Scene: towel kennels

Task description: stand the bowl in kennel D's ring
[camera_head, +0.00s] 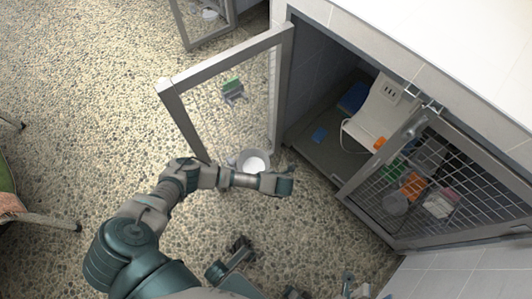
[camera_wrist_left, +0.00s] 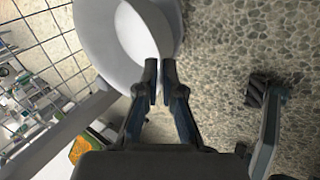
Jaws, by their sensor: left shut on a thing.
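A pale grey bowl (camera_head: 254,162) with a whiter inside is low in front of the open kennel, close to the lower end of an open door frame. It fills the top of the left wrist view (camera_wrist_left: 95,35). My left gripper (camera_wrist_left: 160,75) is shut on the bowl's rim; its two fingertips are close together there. In the head view my left gripper (camera_head: 284,184) partly covers the bowl's near side. Whether the bowl touches the floor is unclear. No ring can be told apart from the bowl, and no kennel letter is readable.
The open door frame (camera_head: 225,57) stands left of the kennel, with a green and white item (camera_head: 233,90) seen through it. Inside are a blue item (camera_head: 352,98) and a white panel (camera_head: 378,100). A mesh door (camera_head: 450,180) stands right. Pebbled floor (camera_head: 100,100) is free left.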

